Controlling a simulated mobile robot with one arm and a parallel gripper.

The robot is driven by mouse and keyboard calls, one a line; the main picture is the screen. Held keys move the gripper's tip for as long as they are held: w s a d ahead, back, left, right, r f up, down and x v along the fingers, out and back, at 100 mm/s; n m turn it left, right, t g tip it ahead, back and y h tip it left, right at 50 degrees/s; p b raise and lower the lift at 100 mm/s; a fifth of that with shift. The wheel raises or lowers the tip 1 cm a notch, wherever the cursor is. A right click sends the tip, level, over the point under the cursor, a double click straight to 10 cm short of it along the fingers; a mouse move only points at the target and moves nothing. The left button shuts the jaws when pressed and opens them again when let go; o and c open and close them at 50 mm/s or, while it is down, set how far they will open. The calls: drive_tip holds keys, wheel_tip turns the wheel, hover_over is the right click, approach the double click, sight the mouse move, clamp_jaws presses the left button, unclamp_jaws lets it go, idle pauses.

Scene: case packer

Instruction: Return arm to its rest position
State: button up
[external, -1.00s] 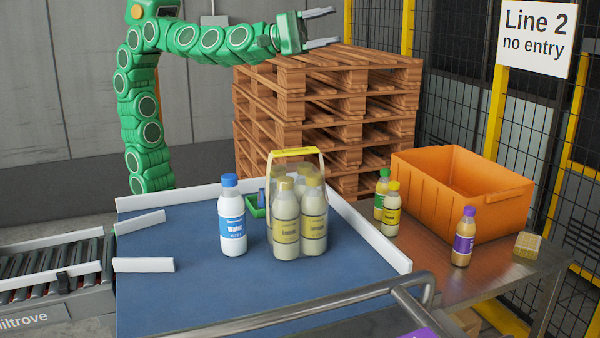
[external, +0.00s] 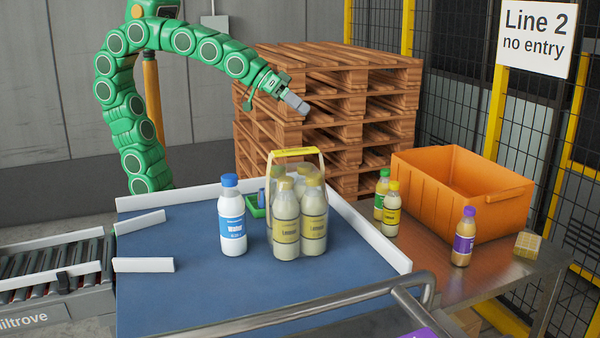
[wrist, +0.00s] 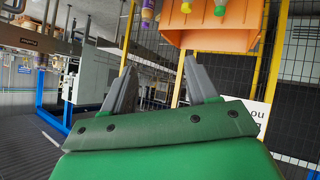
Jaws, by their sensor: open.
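My green arm bends up and over at the back left in the external view. My gripper (external: 297,103) is in the air in front of the pallet stack, pointing right and down, above and behind the bottles. In the wrist view my gripper (wrist: 163,85) shows two grey fingers spread apart with nothing between them. A bottle carrier with a yellow handle (external: 294,152) holds several yellow-labelled bottles upright on the blue table. A blue-capped water bottle (external: 232,215) stands upright to its left. The gripper touches none of them.
Wooden pallets (external: 350,79) are stacked close behind the gripper. White rails (external: 376,247) edge the blue table. An orange crate (external: 441,211) and several bottles stand on the metal table at right. A green tray (external: 254,211) is partly hidden behind the carrier. A mesh fence stands at right.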

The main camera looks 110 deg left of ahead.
drive_tip(key=s+d+f+m+g, duration=0.2)
drive_tip(key=s+f+g, duration=0.2)
drive_tip(key=s+f, duration=0.3)
drive_tip(key=s+d+f+m+g+h, duration=0.1)
drive_tip(key=s+f+g, duration=0.3)
drive_tip(key=s, duration=1)
drive_tip(key=s+d+f+m+g+h, duration=0.1)
drive_tip(key=s+d+f+m+g, duration=0.2)
drive_tip(key=s+f, duration=0.7)
drive_tip(key=shift+s+d+f+g, duration=0.2)
drive_tip(key=shift+d+f+g, duration=0.4)
